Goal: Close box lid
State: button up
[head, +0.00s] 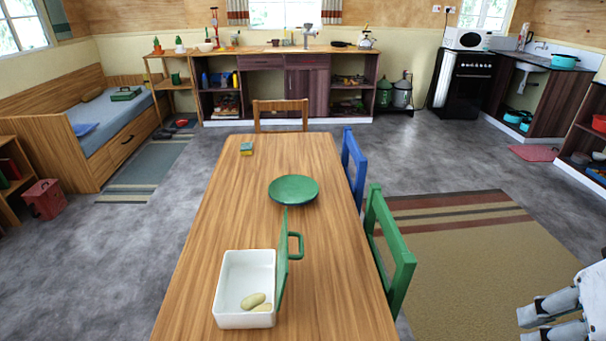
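A white open box (231,281) stands near the front of the wooden table. Its green lid (282,262) stands upright along the box's right side, with a green handle (299,245) pointing right. Two or so pale, potato-like items (254,301) lie inside the box near its front right corner. My gripper (527,327) shows at the lower right edge of the head view, well to the right of the table and away from the box. Its two fingers appear spread apart with nothing between them; the rest of the arm is cut off by the frame.
The table (190,300) also holds a green plate (294,189) and a small sponge-like block (246,149). A green chair (390,245) and a blue chair (354,165) stand along its right side, between my gripper and the table. The rug (470,250) on the right is clear.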

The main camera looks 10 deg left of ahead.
aim_at(283, 256)
jog(key=i+l+u, duration=0.2)
jog(key=l+u, duration=0.25)
jog(key=i+l+u, duration=0.1)
jog(key=l+u, duration=1.25)
jog(key=i+j, duration=0.05)
